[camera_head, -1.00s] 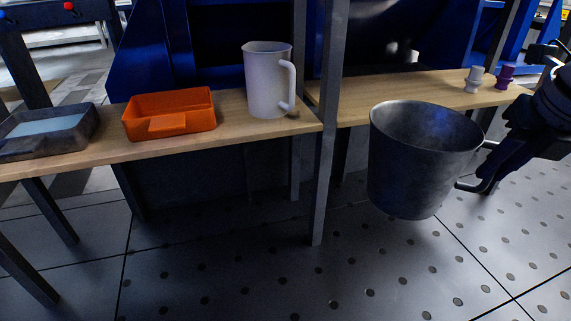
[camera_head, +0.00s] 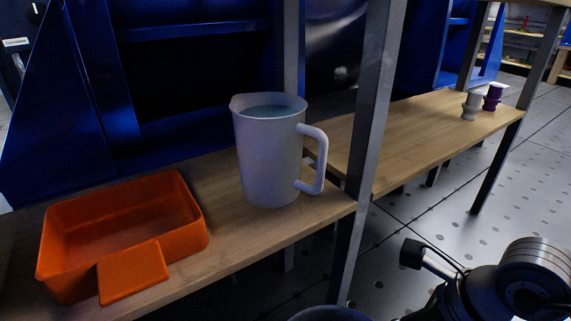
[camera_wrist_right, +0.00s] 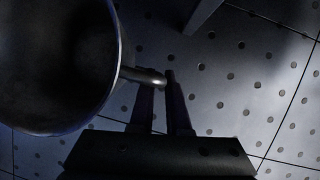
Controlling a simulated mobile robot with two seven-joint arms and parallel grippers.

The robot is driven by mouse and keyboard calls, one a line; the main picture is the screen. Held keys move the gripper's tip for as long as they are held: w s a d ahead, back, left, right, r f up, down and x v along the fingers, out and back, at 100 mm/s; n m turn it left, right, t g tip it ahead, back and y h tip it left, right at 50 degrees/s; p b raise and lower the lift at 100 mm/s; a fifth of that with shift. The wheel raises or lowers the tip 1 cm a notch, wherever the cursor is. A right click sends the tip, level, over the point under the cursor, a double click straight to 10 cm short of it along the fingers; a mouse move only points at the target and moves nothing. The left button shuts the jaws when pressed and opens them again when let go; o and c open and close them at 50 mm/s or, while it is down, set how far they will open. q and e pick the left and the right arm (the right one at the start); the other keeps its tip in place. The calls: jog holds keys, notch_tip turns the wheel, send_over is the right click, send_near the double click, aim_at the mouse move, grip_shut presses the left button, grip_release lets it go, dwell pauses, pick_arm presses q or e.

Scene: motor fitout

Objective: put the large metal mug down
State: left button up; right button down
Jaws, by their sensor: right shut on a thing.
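The large metal mug (camera_wrist_right: 112,100) fills the left of the right wrist view, dark, with its open mouth facing the camera. Its handle sticks out to the right. My right gripper (camera_wrist_right: 158,82) is shut on that handle. In the head view only a sliver of the mug's rim (camera_head: 330,313) shows at the bottom edge, below and in front of the wooden bench (camera_head: 290,222). The rest of the mug is cut off there. My left gripper is not in view.
A white jug (camera_head: 268,155) with its handle to the right stands on the near bench. An orange bin (camera_head: 185,235) sits left of it. A grey post (camera_head: 368,130) divides the benches. The right bench (camera_head: 410,135) is mostly clear, with white (camera_head: 472,104) and purple (camera_head: 492,97) parts at its far end.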

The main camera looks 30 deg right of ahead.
notch_tip(320, 180, down, 16)
jog(key=b, duration=1.2)
jog(key=shift+f, duration=0.15)
jog(key=shift+a, duration=0.1)
jog(key=c, duration=0.9)
grip_release()
